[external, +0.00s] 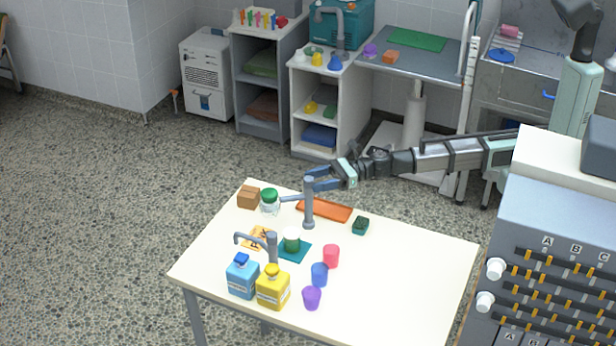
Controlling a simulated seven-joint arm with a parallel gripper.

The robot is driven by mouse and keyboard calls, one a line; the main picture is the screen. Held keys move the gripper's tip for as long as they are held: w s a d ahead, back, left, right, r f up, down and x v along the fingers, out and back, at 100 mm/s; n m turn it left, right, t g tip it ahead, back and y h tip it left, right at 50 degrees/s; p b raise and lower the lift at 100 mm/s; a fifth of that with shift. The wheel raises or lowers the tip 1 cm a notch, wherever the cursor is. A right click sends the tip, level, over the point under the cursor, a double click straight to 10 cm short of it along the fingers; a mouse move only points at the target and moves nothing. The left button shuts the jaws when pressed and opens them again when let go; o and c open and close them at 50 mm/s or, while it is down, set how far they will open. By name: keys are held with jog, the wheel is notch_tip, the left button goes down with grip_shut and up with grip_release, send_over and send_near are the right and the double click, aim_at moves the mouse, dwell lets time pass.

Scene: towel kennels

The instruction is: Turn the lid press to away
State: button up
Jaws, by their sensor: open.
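A grey upright post (309,208) with a short arm pointing left stands on the white table; it looks like the lid press, but I cannot be sure. A second grey post (272,247) with a hooked spout pointing left stands nearer the front. A clear jar with a green lid (269,202) is left of the first post. A white jar with a green top (291,240) stands on a teal mat (303,252). My gripper (313,179), with blue fingers, is open at the top of the first post; whether it touches is unclear.
An orange tray (335,211), a dark green box (360,225) and a brown box (248,197) are on the table (410,275). Blue (242,277) and yellow (273,288) bottles and several cups stand at the front. The table's right part is clear.

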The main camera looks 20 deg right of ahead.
jog(key=d, duration=1.1)
jog(key=shift+w, duration=0.1)
